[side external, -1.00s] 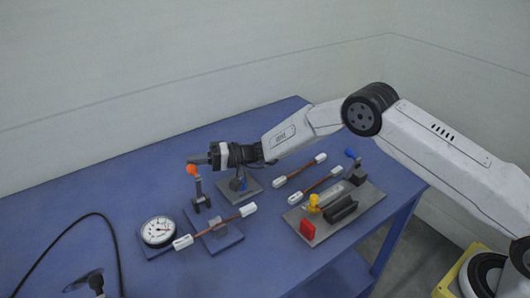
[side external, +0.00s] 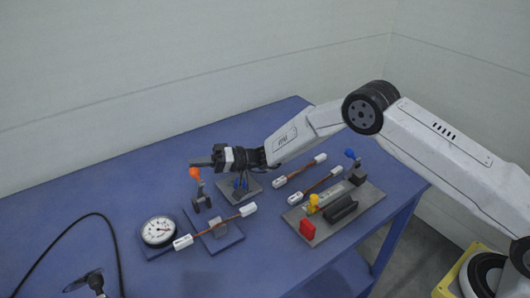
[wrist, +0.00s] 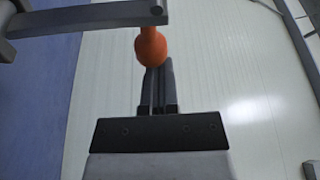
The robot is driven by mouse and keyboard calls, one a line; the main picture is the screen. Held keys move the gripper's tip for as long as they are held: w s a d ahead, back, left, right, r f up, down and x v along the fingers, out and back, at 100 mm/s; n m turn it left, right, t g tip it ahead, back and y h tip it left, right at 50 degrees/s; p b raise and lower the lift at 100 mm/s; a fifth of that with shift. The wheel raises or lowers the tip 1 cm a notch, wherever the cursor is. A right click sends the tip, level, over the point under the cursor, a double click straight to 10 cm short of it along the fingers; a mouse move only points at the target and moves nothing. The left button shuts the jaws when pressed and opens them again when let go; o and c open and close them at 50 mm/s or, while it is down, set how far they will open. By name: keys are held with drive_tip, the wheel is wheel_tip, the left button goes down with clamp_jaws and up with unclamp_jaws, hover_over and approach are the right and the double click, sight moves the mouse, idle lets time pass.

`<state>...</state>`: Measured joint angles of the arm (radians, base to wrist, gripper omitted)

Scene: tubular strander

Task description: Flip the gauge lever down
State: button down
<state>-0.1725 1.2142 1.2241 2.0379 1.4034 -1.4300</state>
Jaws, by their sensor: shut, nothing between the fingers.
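The gauge lever has an orange knob (side external: 195,173) on a short grey arm and stands up, leaning slightly left, on a blue plate (side external: 228,242) beside the white dial gauge (side external: 158,230). My gripper (side external: 193,163) is shut and empty, its fingertips right at the knob, just above it in the side view. In the wrist view the orange knob (wrist: 150,46) is straight ahead of my shut fingertips (wrist: 154,70), overlapping them. I cannot tell whether they touch. The lever's pivot is out of the wrist view.
A white-ended cable piece (side external: 215,228) lies across the blue plate. Two similar pieces lie to the right. A grey plate (side external: 318,236) at right carries a red block, a yellow knob and a blue-knobbed lever (side external: 351,154). A black cable (side external: 60,237) curves at left.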

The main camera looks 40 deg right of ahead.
drive_tip(key=shift+s+f+n+g+y, duration=0.25)
drive_tip(key=shift+s+f+n, duration=0.55)
drive_tip(key=shift+s, duration=0.95)
drive_tip(key=shift+s+f+n+g+y, duration=0.25)
drive_tip(key=shift+s+f+n, duration=0.6)
drive_tip(key=shift+s, duration=0.95)
drive_tip(key=shift+s+f+n+g+y, duration=0.25)
drive_tip(key=shift+s+f+n, duration=0.25)
drive_tip(key=shift+s+n, duration=0.9)
drive_tip(key=shift+s+m, duration=0.35)
drive_tip(key=shift+s, duration=0.05)
drive_tip(key=shift+r, duration=0.75)
drive_tip(key=s+d+r, duration=0.2)
drive_tip(key=s+r, duration=0.3)
drive_tip(key=s, duration=0.1)
drive_tip(key=s+d+r, duration=0.3)
drive_tip(key=s+r, duration=0.3)
drive_tip(key=shift+s+d+r, duration=0.25)
drive_tip(key=shift+s+d, duration=0.1)
drive_tip(key=shift+s, duration=0.05)
